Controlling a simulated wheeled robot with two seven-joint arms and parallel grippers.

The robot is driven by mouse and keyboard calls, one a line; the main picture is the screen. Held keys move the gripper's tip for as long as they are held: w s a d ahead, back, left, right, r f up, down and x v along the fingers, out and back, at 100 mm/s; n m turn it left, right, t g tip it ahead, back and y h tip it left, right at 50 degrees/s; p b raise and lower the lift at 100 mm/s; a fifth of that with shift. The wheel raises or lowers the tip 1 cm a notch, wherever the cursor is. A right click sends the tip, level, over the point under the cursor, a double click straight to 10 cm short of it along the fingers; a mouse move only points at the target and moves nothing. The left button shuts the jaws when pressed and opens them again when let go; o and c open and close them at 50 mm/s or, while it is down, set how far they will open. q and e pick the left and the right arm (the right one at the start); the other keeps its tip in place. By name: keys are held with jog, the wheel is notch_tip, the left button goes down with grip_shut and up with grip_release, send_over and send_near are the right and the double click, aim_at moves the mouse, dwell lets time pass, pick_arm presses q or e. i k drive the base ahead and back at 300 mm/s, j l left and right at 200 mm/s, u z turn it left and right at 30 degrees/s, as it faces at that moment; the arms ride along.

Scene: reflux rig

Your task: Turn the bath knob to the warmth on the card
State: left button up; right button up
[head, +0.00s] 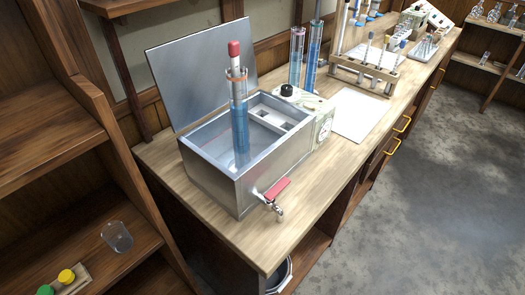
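The metal water bath (210,182) stands on the wooden bench with its lid (200,70) raised. A black round knob (287,90) sits on top of the pale control box at the bath's far right end. The knob's pointer and any scale marks are too small to read. A round dial (325,129) shows on the box's front, also unreadable. A blank-looking white sheet (360,113) lies flat right of the bath; I cannot tell if it is the card. Neither of my grippers is in view.
A tall tube (240,130) of blue liquid with a red-topped piece stands in the bath. A red-handled tap (277,189) sticks out in front. Two blue-filled cylinders (313,55) stand behind the knob. A wooden rack (365,70) is farther right. The bench front is clear.

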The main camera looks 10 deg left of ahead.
aim_at(287, 90)
jog(key=i+l+u, duration=0.2)
jog(key=l, duration=0.35)
jog(key=i+l+u, duration=0.25)
jog(key=l, duration=0.35)
jog(key=l+u, duration=0.2)
jog(key=l, duration=0.4)
jog(key=i+l+u, duration=0.25)
jog(key=l, duration=0.4)
jog(key=k, duration=0.1)
